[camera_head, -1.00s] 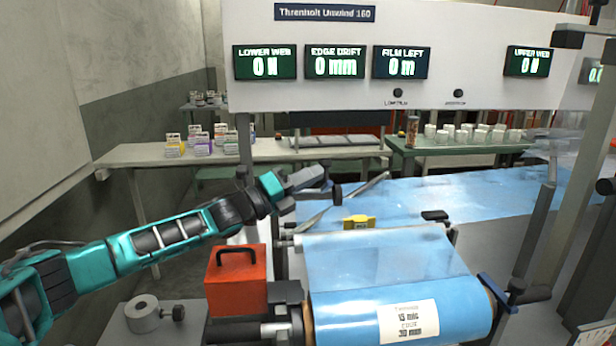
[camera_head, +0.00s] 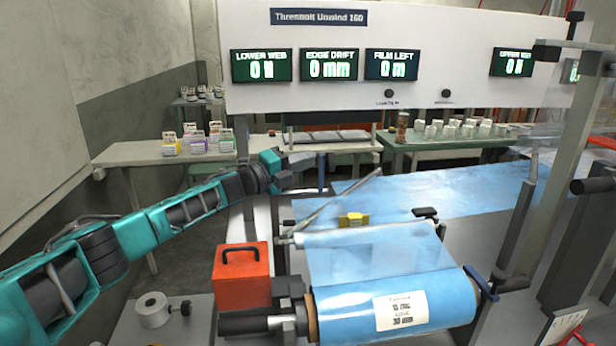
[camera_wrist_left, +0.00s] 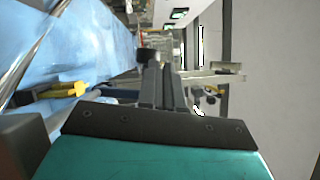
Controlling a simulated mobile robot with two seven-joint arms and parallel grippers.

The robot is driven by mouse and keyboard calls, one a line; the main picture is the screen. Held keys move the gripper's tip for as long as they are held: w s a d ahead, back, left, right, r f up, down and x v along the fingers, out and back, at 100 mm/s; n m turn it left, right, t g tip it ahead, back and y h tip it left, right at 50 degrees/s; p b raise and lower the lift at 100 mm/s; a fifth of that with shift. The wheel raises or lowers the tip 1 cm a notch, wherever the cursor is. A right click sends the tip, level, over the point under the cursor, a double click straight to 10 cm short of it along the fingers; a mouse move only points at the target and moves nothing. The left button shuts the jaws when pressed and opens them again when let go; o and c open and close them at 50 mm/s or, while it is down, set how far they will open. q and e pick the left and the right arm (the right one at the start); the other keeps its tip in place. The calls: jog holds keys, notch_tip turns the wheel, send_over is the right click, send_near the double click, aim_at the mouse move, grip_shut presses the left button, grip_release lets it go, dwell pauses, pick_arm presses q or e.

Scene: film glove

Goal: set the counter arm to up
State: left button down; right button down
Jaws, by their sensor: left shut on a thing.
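My left gripper (camera_head: 312,160) reaches in over the left end of the film unwind machine, behind the film roll. It is shut on a small dark upright piece (camera_head: 321,174), which looks like the grip of the counter arm. A thin silver bar (camera_head: 345,197) slants up to the right just below the gripper; I cannot tell whether it joins the dark piece. In the left wrist view the grey fingers (camera_wrist_left: 160,88) reach to a dark round knob (camera_wrist_left: 150,55). The exact contact is hidden. My right gripper is not in view.
The blue film roll (camera_head: 350,315) lies in front, with a yellow block (camera_head: 353,219) behind it. An orange box (camera_head: 243,278) stands left of the roll. A display panel (camera_head: 440,35) spans above. Grey posts (camera_head: 560,150) stand at the right.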

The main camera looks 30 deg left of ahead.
pick_arm(q)
jog(key=shift+w+a+f+n+g+p, duration=0.1)
jog(key=shift+w+a+n+g+p, duration=0.25)
jog(key=shift+w+n+p, duration=0.35)
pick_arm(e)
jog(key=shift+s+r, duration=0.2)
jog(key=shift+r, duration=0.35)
pick_arm(q)
jog(key=shift+w+a, duration=0.1)
